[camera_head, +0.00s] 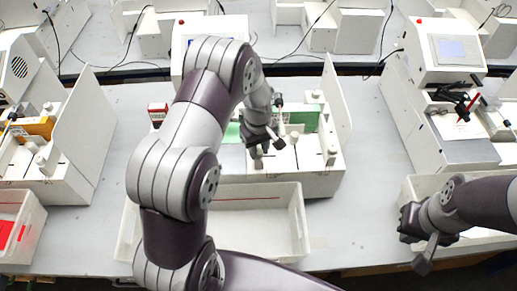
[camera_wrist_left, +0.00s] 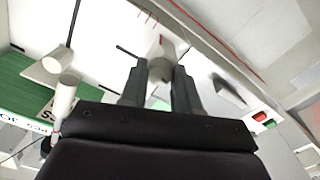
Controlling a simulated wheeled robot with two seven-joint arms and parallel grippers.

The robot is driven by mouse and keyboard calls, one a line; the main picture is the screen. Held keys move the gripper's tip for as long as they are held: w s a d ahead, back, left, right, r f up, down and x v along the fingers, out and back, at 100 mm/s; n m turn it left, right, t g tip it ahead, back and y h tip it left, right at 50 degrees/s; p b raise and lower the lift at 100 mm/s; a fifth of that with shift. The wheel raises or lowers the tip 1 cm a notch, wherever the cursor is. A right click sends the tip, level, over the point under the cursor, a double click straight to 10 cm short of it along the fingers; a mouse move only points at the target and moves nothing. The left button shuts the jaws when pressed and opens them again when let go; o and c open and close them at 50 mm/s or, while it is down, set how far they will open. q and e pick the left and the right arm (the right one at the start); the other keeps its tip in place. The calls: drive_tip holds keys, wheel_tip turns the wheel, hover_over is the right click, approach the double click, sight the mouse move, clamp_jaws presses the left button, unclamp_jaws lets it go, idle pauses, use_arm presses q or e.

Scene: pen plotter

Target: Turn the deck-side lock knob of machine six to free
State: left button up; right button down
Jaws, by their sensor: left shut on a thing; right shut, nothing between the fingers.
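The machine in the middle of the head view (camera_head: 318,184) has a white deck with several upright white posts and knobs; no machine number is legible. My left gripper (camera_head: 270,143) is over this deck. In the left wrist view, its fingers (camera_wrist_left: 160,88) are shut on a pale grey knob (camera_wrist_left: 161,66) that stands on the white deck. Black line marks lie on the deck beside the knob. The fingers hide part of it, so its exact turn is unclear. My right gripper (camera_head: 418,238) is shut and empty at the lower right, near the right-hand machine's tray.
A white tray (camera_head: 297,215) stands in front of the middle machine. Similar machines stand either side.

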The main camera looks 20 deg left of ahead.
sight(259, 150)
use_arm(q)
drive_tip(key=shift+w+r+n, duration=0.1)
drive_tip(key=shift+r+n, duration=0.05)
drive_tip(key=shift+n, duration=1.35)
drive_tip(key=o, duration=1.1)
drive_tip(key=shift+c, duration=0.2)
wheel_tip(259, 150, up, 6)
drive_tip(key=b, duration=0.3)
wheel_tip(259, 150, up, 7)
drive_tip(key=shift+f, duration=0.2)
